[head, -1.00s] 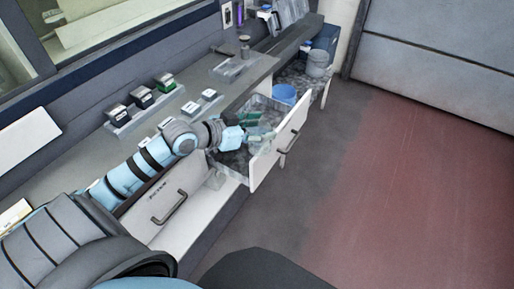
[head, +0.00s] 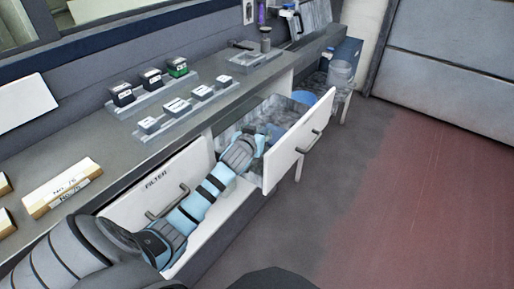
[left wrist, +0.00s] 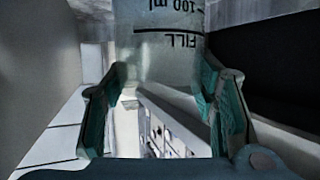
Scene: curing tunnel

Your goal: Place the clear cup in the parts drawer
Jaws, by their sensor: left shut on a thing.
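The clear cup (left wrist: 160,45) fills the top of the left wrist view, with black "100 ml" and "FILL" markings that appear upside down. My left gripper (left wrist: 162,85) is shut on it, a teal pad on each side. In the head view my left gripper (head: 256,140) is at the open parts drawer (head: 298,150), behind its white front panel. My own wrist hides most of the fingers and the cup there, so I cannot tell whether the cup touches the drawer floor. My right gripper is not in view.
A drawer front marked "FILTER" (head: 150,205) is below my left arm. Small boxes stand on a rack (head: 150,90) on the counter (head: 100,140). A blue round container (head: 305,97) and a clear jar (head: 340,75) are beyond the drawer. The floor at right is clear.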

